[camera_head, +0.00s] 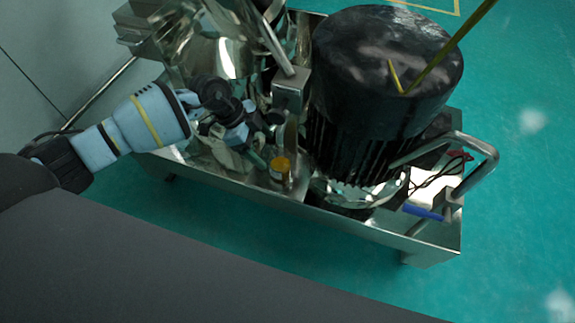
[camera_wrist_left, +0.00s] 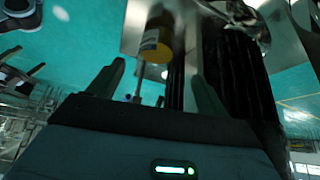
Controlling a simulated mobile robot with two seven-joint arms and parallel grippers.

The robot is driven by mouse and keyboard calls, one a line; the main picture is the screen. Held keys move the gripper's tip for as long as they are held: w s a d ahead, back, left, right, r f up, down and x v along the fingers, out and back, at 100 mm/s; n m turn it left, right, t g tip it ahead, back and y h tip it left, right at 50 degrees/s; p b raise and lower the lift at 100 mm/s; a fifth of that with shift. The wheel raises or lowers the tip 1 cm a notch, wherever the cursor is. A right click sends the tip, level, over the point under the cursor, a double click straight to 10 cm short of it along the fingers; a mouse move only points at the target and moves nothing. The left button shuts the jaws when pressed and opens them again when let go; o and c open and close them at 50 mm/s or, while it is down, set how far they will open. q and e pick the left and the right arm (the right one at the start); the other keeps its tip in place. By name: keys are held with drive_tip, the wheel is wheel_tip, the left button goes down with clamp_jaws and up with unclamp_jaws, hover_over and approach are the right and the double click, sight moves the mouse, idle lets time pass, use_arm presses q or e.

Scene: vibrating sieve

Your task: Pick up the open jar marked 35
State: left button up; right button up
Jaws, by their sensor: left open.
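A small yellow-orange jar (camera_head: 280,168) stands on the front part of the metal machine base, left of the black motor. It also shows in the left wrist view as a yellow jar (camera_wrist_left: 155,45) with a pale label band; its number is too small to read. Whether it is open cannot be told. My left gripper (camera_head: 266,140) is close beside the jar, on its left. In the left wrist view its two fingers (camera_wrist_left: 158,82) are spread, with the jar beyond their tips and nothing held between them. My right gripper is not in view.
The large black ribbed motor (camera_head: 385,85) stands close right of the jar. Shiny metal sieve parts (camera_head: 225,55) crowd behind my left gripper. A bent metal handle (camera_head: 480,165) rises at the right end of the base. The green floor (camera_head: 510,220) beyond is clear.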

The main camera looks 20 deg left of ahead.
sight(277, 163)
use_arm(q)
drive_tip(key=shift+x, duration=1)
drive_tip(key=shift+s+b+x, duration=0.1)
drive_tip(key=shift+b+x, duration=0.2)
drive_tip(key=shift+x, duration=1.15)
drive_tip(key=shift+s+b+x, duration=0.15)
drive_tip(key=shift+b+x, duration=0.15)
drive_tip(key=shift+x, duration=1.2)
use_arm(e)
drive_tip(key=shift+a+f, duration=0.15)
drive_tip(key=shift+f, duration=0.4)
use_arm(q)
drive_tip(key=c, duration=1.2)
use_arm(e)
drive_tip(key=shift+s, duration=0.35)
use_arm(q)
drive_tip(key=shift+r, duration=0.1)
